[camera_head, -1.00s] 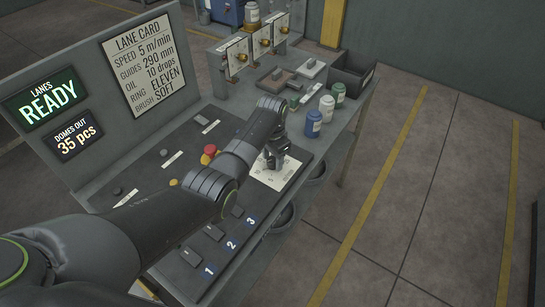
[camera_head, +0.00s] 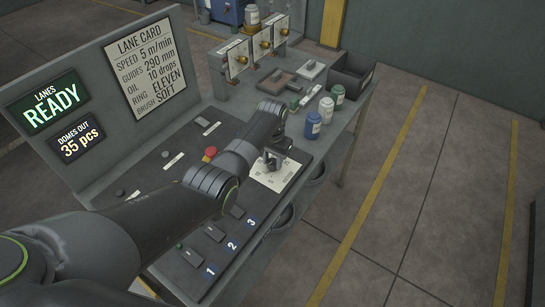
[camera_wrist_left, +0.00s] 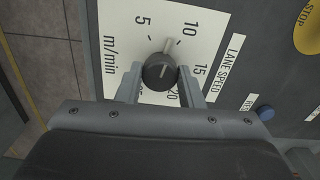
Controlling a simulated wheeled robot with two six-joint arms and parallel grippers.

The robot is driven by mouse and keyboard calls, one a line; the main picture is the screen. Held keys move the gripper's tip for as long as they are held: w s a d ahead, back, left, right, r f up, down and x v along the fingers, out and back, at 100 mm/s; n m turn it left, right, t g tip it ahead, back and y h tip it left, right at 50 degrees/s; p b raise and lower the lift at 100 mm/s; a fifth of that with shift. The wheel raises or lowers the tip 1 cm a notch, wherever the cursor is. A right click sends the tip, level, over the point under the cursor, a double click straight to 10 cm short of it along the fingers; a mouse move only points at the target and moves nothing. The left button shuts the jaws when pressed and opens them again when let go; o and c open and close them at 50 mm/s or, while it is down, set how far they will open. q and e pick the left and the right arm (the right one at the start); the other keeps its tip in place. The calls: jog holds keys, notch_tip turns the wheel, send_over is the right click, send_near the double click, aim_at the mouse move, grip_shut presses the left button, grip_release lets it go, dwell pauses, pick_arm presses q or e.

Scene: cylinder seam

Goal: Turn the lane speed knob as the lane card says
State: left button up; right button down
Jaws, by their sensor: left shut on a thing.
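The lane speed knob (camera_wrist_left: 160,72) is dark and round, on a white dial plate with m/min marks in the left wrist view. Its pale pointer faces between 5 and 10; the exact reading is hard to tell. My left gripper (camera_wrist_left: 159,78) is shut on the knob, a finger on each side. In the head view my left gripper (camera_head: 273,161) is down over the dial plate (camera_head: 268,181) and hides the knob. The lane card (camera_head: 145,72) on the upright panel reads speed 5 m/min. My right gripper is not in view.
A red button (camera_head: 210,153) stands beside my left forearm, and a yellow STOP plate (camera_wrist_left: 312,28) shows in the wrist view. Blue (camera_head: 313,126) and green-white bottles (camera_head: 338,94) stand past the dial plate. A dark bin (camera_head: 352,74) sits at the far corner.

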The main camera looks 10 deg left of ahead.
aim_at(273, 161)
pick_arm(q)
jog(key=n+p, duration=0.1)
jog(key=n, duration=0.3)
jog(key=shift+r, duration=0.15)
jog(key=shift+n+p, duration=0.45)
jog(key=shift+n, duration=1.75)
jog(key=o, duration=1)
jog(key=shift+r, duration=0.35)
notch_tip(273, 161, up, 17)
jog(key=b, duration=0.1)
jog(key=shift+f+b, duration=0.2)
jog(key=shift+b, duration=0.1)
jog(key=shift+f, duration=0.15)
